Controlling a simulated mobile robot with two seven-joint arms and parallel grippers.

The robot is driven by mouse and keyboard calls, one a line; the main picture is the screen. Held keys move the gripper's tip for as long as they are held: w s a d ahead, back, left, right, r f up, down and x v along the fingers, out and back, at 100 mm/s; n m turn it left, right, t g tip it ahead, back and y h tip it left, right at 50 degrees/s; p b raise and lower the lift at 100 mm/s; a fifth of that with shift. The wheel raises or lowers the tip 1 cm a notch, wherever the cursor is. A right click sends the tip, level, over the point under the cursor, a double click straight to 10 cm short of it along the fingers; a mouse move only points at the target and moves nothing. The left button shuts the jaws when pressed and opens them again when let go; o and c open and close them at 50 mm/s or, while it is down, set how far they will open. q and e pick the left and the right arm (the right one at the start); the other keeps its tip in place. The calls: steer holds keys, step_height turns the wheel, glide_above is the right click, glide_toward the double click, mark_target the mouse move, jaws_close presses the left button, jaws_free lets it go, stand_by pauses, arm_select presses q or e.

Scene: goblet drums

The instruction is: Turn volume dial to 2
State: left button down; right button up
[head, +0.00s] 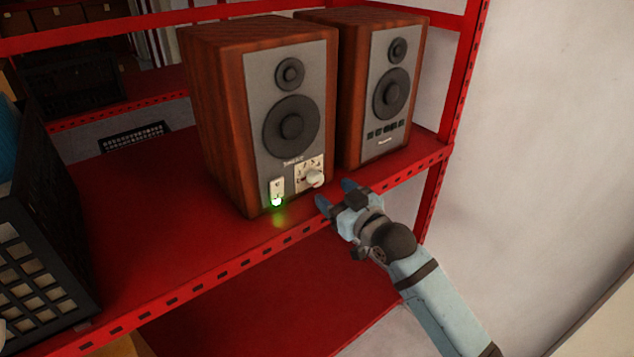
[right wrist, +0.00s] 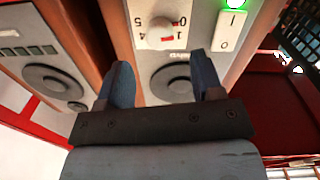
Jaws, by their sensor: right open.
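The volume dial (head: 313,178) is a pale round knob on a white numbered plate, low on the front of the left wooden speaker (head: 228,120). In the right wrist view, upside down, the dial (right wrist: 159,33) shows a small red mark on the side of the printed 1; digits 0, 4 and 5 also show. My right gripper (head: 336,194) is open and empty, just in front of and below the dial, apart from it. In the wrist view its two blue fingers (right wrist: 160,68) stand wide apart, with the dial beyond the gap. My left gripper is not in view.
A white rocker switch (head: 277,187) with a lit green lamp (head: 277,202) sits left of the dial. A second speaker (head: 385,85) stands at right. Both stand on a red metal shelf (head: 150,215). A black crate (head: 40,245) occupies the shelf's left end.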

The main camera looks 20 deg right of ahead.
mark_target(319, 181)
steer(key=x, duration=0.7)
steer(key=shift+b, duration=0.3)
steer(key=c, duration=0.9)
